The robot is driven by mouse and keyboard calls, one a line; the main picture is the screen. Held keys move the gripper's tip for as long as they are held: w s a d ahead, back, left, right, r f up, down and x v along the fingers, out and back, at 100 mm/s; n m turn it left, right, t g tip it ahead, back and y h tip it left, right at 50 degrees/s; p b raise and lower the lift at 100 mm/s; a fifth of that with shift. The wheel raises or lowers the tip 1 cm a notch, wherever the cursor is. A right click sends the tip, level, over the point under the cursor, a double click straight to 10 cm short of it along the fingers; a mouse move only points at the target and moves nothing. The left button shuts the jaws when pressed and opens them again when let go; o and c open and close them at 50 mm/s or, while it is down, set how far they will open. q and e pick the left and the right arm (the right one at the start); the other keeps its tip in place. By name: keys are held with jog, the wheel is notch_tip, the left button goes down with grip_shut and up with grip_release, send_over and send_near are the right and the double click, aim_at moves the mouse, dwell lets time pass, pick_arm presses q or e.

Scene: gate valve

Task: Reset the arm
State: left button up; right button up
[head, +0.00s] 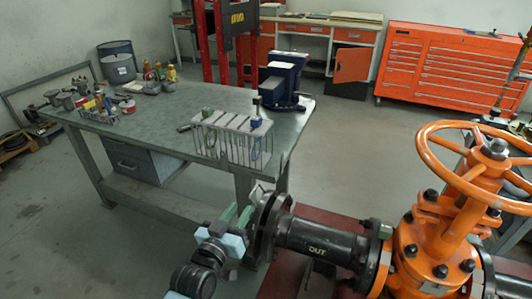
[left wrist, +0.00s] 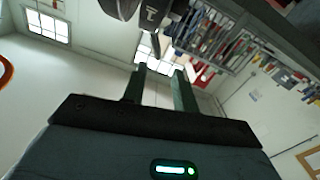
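The orange gate valve (head: 432,245) stands at the lower right in the head view, with its orange handwheel (head: 430,150) on top. A black flanged pipe (head: 318,243) marked "OUT" runs left from it. My left arm comes in from the bottom left. My left gripper (head: 238,214) is beside the pipe's left flange in the head view; whether it touches the flange I cannot tell. In the left wrist view its two green fingers (left wrist: 159,80) stand apart with nothing between them. My right gripper is in neither view.
A grey workbench (head: 150,125) stands behind my left gripper, with a wire rack (head: 232,140), a blue vise (head: 284,80) and several small tools and bottles. An orange tool cabinet (head: 435,75) is at the back right. The floor between bench and cabinet is clear.

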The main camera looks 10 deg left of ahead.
pick_arm(q)
jog(key=s+a+f+g, duration=0.1)
jog(key=s+f+g, duration=0.2)
jog(key=s+f, duration=0.4)
jog(key=s+a+f+m+g+y+p, duration=0.1)
jog(key=s+f+g, duration=0.2)
jog(key=s+f, duration=0.4)
jog(key=s+a+f+g+p, duration=0.1)
jog(key=s+f, duration=0.6)
jog(key=s, duration=1.4)
jog(key=shift+s+a+m+g, duration=0.2)
jog(key=shift+a+m+g, duration=0.25)
jog(key=shift+g, duration=0.45)
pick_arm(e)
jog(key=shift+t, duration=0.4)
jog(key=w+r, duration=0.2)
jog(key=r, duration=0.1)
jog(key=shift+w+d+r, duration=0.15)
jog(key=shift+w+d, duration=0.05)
pick_arm(q)
jog(key=shift+f, duration=0.1)
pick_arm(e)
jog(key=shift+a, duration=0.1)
